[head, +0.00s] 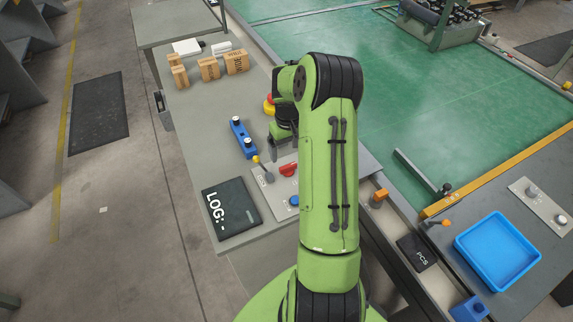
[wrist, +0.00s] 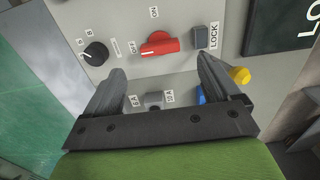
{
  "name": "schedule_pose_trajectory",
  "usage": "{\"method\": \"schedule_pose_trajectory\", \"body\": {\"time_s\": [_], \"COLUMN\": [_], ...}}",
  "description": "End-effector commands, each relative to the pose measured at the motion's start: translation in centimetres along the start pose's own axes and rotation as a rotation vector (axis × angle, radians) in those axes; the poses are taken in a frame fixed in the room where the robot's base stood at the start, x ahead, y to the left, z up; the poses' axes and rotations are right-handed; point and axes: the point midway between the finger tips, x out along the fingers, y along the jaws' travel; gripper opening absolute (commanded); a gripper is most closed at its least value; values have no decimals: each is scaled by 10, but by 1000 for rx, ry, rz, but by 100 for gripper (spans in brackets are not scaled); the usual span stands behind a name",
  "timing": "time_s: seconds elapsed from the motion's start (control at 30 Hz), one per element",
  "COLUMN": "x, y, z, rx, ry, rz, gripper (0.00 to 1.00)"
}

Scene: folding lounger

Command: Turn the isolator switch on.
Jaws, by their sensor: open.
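The red isolator switch handle (wrist: 157,45) sits on a light grey panel (wrist: 65,15). Its handle lies sideways, one end towards the OFF label; the ON label is above it. It also shows in the head view as the red handle (head: 289,170), beside my arm. My gripper (wrist: 160,66) is open and empty, its two fingers spread below and either side of the handle, apart from it. In the head view the gripper (head: 278,150) is partly hidden by my arm, just above the panel.
Around the handle are a black dial (wrist: 95,53), a grey LOCK block (wrist: 200,37), a small grey switch (wrist: 153,99), a yellow knob (wrist: 240,75) and a blue part (wrist: 201,97).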

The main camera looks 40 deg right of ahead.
Motion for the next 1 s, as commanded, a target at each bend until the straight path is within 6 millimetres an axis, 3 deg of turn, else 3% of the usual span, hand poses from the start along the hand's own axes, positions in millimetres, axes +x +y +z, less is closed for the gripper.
{"method": "schedule_pose_trajectory", "body": {"time_s": [0.1,0.3,0.63,1.0], "x": [32,63,67,67], "y": [-1,0,0,0], "z": [1,0,0,0], "rx": [0,0,-1,0], "ry": [-5,-1,0,0], "rz": [-3,-1,0,0], "gripper": [89,89,88,33]}}
